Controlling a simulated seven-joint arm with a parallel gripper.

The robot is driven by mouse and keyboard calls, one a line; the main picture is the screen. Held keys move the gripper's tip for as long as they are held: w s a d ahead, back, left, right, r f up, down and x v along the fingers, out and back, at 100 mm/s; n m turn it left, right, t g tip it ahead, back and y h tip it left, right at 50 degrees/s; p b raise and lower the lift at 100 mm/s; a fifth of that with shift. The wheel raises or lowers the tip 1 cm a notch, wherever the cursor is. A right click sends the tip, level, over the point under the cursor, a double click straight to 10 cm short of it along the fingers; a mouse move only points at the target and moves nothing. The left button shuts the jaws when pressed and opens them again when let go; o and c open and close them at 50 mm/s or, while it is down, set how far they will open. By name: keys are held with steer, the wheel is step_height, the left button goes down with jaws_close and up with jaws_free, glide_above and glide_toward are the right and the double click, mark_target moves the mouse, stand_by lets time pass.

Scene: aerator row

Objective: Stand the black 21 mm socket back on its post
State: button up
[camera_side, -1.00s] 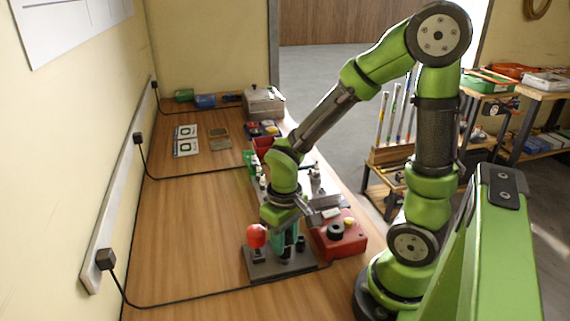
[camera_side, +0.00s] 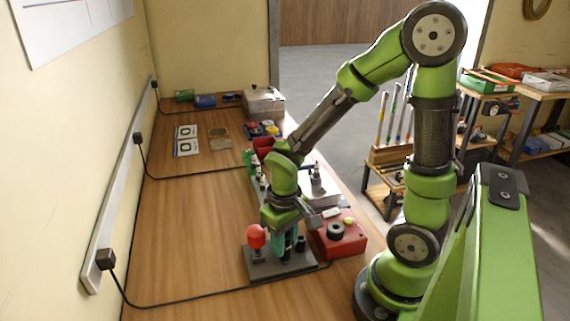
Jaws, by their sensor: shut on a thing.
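My gripper (camera_side: 289,243) points down over a dark base plate (camera_side: 268,270) on the near part of the bench. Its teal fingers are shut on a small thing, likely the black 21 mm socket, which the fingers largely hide. I cannot tell whether it touches a post or the plate. A dark upright cylinder (camera_side: 301,244) stands on the plate just right of the fingers. A red rounded piece (camera_side: 256,237) on a dark stem stands on the plate to the left of my gripper.
A red box (camera_side: 347,244) with a black knob and a yellow button stands close on the right. Fittings and a red bin (camera_side: 263,146) line the bench behind my wrist. A black cable runs along the front. The wooden bench top (camera_side: 190,235) to the left is clear.

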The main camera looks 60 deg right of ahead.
steer(key=shift+f, duration=0.3)
steer(key=shift+f, duration=0.65)
steer(key=o, duration=1.1)
steer(key=shift+o, duration=0.2)
steer(key=shift+r, duration=3.55)
